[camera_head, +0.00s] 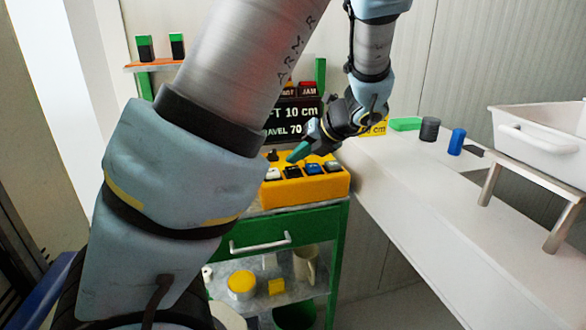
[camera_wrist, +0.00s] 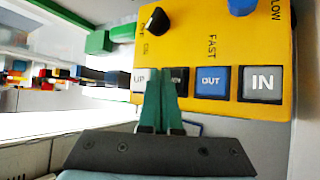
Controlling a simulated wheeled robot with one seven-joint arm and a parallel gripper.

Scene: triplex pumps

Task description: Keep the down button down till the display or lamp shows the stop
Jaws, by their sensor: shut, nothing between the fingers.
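The yellow control box (camera_head: 312,188) stands on a green cart. Its row of buttons holds a white UP button (camera_wrist: 140,83), a black down button (camera_wrist: 179,78), a blue OUT button (camera_wrist: 211,82) and a grey IN button (camera_wrist: 262,83). My gripper (camera_head: 291,158) is shut and empty, its green fingers pointing down at the box. In the wrist view the fingertips (camera_wrist: 162,70) cover the left part of the down button; I cannot tell whether they touch it. The black display (camera_head: 292,120) behind, partly hidden by my arm, reads "FT 10 cm" and "AVEL 70". A JAM lamp (camera_head: 309,89) sits above.
A black knob (camera_wrist: 157,22) and a blue knob (camera_wrist: 240,6) stand on the box beyond the buttons. On the right, a white counter (camera_head: 425,205) bears a green block (camera_head: 405,124), a dark cylinder (camera_head: 430,129), a blue cylinder (camera_head: 457,142) and a white tub (camera_head: 540,140) on a stand.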

